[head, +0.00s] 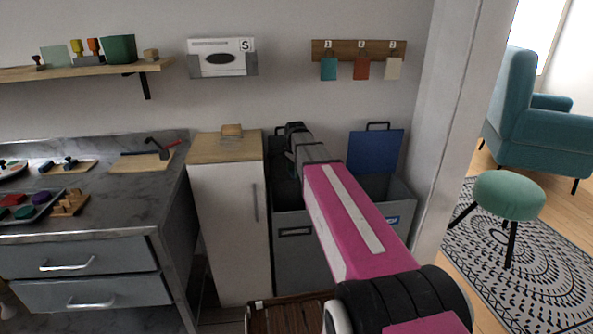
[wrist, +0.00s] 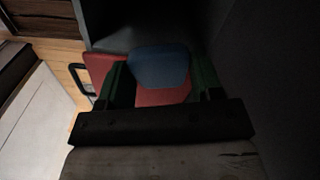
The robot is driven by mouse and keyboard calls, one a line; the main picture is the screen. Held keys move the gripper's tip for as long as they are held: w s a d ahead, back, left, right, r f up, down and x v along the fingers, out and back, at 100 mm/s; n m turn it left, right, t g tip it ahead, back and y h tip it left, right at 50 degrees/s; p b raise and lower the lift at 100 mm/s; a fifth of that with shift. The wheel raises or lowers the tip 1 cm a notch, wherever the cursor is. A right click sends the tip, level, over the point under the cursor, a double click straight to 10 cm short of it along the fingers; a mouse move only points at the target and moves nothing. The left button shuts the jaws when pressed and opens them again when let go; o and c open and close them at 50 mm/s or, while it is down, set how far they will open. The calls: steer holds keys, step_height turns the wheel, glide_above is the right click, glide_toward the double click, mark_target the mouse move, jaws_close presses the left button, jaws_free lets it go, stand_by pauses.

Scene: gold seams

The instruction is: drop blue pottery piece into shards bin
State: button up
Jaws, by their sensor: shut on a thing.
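My gripper (wrist: 161,82) has green fingers on either side of the blue pottery piece (wrist: 160,66) in the wrist view and is shut on it. The fingers and the piece are over dark grey walls, and a red surface (wrist: 160,97) shows behind them. In the head view my arm reaches over the left of two grey bins (head: 299,258); the fingertips and the piece are hidden there. The right grey bin (head: 402,204) has a raised blue lid (head: 376,152). I cannot read which bin is for shards.
A white cabinet (head: 230,225) with a wooden top stands left of the bins, beside a grey counter (head: 100,207) with tools. A white pillar (head: 452,120) rises to the right. A wooden slatted thing (head: 280,318) is low in front.

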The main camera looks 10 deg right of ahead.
step_height(320, 180, down, 6)
stand_by(0.6)
steer(key=o, duration=1)
step_height(320, 180, up, 11)
steer(key=shift+f, duration=0.1)
